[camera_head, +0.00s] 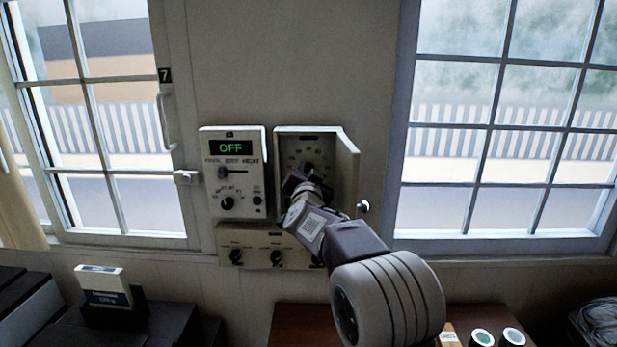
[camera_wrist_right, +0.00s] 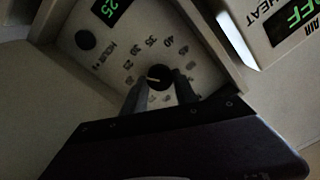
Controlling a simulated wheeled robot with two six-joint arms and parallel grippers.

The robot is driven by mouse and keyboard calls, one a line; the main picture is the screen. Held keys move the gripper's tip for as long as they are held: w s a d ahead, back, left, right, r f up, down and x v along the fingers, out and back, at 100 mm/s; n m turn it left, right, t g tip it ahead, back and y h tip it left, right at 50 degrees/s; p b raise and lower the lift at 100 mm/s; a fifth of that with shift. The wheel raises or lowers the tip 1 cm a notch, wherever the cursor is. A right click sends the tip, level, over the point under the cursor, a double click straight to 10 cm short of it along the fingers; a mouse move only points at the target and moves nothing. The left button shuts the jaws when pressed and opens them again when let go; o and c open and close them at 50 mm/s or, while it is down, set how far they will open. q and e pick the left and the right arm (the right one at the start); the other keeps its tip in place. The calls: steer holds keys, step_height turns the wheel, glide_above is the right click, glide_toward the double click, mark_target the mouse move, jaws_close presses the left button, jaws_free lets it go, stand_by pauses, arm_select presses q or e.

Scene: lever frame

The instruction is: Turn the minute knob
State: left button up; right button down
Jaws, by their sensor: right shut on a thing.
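The minute knob (camera_wrist_right: 158,77) is a small dark round knob with a light pointer line, on a pale dial marked with numbers such as 35 and 40. It sits inside an open wall box (camera_head: 279,160) in the head view. My right gripper (camera_head: 306,176) reaches into the box, and its fingers (camera_wrist_right: 160,88) are shut on the knob from both sides in the right wrist view. A green display (camera_wrist_right: 108,8) beside the dial reads 25. My left gripper is not in view.
The box's door (camera_head: 347,172) stands open on the right. A control panel (camera_head: 240,188) with a green OFF display is close on the left. A lower panel (camera_head: 262,240) with several knobs is below. Windows flank the wall, and a brown table (camera_head: 290,325) is underneath.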

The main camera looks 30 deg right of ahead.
steer(key=shift+f+m, duration=0.15)
steer(key=shift+m, duration=0.15)
steer(key=c, duration=1)
jaws_free()
steer(key=shift+o, duration=0.2)
steer(key=shift+s, duration=0.1)
steer(key=b+v, duration=0.2)
steer(key=v, duration=0.7)
